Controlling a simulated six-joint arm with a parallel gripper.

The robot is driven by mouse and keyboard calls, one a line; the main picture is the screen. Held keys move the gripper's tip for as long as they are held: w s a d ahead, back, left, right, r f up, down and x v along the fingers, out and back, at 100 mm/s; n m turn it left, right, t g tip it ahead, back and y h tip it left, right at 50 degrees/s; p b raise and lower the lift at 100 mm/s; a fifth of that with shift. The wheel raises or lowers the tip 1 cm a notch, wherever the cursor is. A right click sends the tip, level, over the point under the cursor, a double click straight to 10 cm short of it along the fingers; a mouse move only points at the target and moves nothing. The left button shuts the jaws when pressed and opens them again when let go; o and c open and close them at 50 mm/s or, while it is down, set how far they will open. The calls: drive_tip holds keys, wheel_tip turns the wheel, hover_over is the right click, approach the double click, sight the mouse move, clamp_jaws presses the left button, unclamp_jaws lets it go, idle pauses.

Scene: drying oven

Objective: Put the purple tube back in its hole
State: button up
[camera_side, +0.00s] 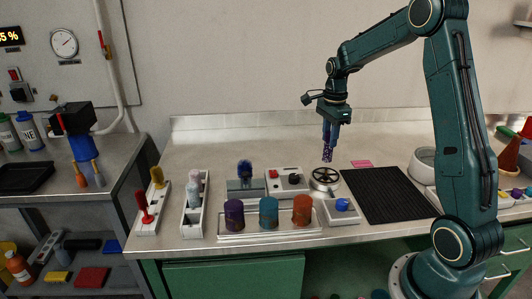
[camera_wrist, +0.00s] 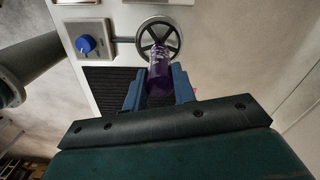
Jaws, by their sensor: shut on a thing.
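My gripper (camera_side: 330,140) is shut on the purple tube (camera_side: 327,155), which hangs roughly upright below the blue fingers, above the bench. In the wrist view the tube (camera_wrist: 159,76) sits between the two fingers (camera_wrist: 159,90). A round, spoked metal wheel (camera_side: 325,177) lies below the tube on the bench; in the wrist view the wheel (camera_wrist: 172,30) shows behind the tube's far end. The tube is apart from the wheel in the side view. I cannot tell which opening is the tube's hole.
A white tray (camera_side: 270,235) with purple, teal and orange cylinders stands at the front. A blue-knob box (camera_side: 341,211), a red-button box (camera_side: 285,183) and a black ribbed mat (camera_side: 388,194) surround the wheel. The bench behind the wheel is mostly clear.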

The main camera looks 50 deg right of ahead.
drive_tip(key=w+a+r+n, duration=0.2)
drive_tip(key=w+a+r, duration=0.1)
drive_tip(key=w+a, duration=0.5)
drive_tip(key=w+a+r+n, duration=0.1)
drive_tip(key=w+a+r, duration=0.2)
drive_tip(key=w+a, duration=0.5)
drive_tip(key=a+r+n, duration=0.2)
drive_tip(key=a+r, duration=0.1)
drive_tip(key=a, duration=0.9)
drive_tip(key=a+r+n, duration=0.1)
drive_tip(key=a+r, duration=0.2)
drive_tip(key=a, duration=0.9)
wheel_tip(320, 180, down, 16)
drive_tip(key=shift+w+a+r, duration=0.15)
drive_tip(key=shift+w+a, duration=0.05)
drive_tip(key=shift+f, duration=2.1)
drive_tip(key=shift+f, duration=0.2)
